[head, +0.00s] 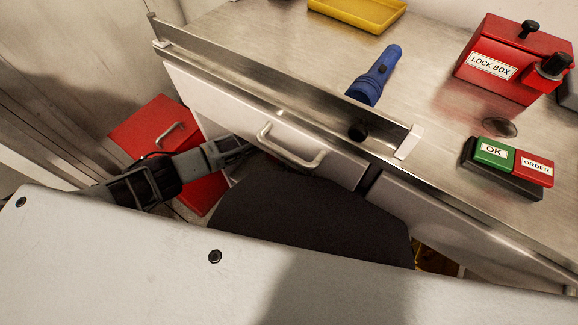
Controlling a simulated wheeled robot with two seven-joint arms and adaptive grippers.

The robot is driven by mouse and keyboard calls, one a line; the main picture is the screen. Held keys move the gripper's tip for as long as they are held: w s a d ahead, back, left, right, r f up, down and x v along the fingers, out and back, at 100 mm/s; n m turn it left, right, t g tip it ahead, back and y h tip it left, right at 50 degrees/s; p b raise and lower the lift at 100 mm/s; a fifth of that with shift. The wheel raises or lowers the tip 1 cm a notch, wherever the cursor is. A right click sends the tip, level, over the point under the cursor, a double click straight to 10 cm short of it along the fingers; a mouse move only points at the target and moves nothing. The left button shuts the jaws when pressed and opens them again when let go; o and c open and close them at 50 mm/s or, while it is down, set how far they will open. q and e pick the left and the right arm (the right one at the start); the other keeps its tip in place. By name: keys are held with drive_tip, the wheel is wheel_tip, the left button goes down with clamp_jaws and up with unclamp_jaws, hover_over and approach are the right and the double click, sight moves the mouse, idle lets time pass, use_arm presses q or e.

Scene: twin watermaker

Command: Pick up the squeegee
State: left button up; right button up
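I cannot make out a squeegee for certain in the head view. My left gripper (240,148) reaches in from the left, in front of a red box and beside the drawer front. Its far end is dark and partly hidden near the drawer, so its finger opening does not show clearly. No held object can be made out at it. My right gripper is not in view.
A steel counter with a raised edge rail (270,82) bears a blue flashlight (375,76), a yellow tray (358,10), a red lock box (514,60) and an OK/ORDER button box (508,167). Below are a drawer handle (290,150) and a red box (152,125).

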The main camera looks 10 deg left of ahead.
use_arm(q)
clamp_jaws()
drive_tip(key=shift+r, duration=0.15)
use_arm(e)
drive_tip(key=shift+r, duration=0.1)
use_arm(q)
drive_tip(key=shift+r+p, duration=0.5)
drive_tip(key=shift+r, duration=0.4)
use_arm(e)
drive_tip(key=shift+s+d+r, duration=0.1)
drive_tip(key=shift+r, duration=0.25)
use_arm(q)
wheel_tip(320, 180, up, 6)
drive_tip(key=p, duration=0.2)
drive_tip(key=shift+r+p, duration=0.1)
drive_tip(key=shift+p, duration=0.25)
drive_tip(key=shift+r+p, duration=0.35)
drive_tip(key=shift+r, duration=0.55)
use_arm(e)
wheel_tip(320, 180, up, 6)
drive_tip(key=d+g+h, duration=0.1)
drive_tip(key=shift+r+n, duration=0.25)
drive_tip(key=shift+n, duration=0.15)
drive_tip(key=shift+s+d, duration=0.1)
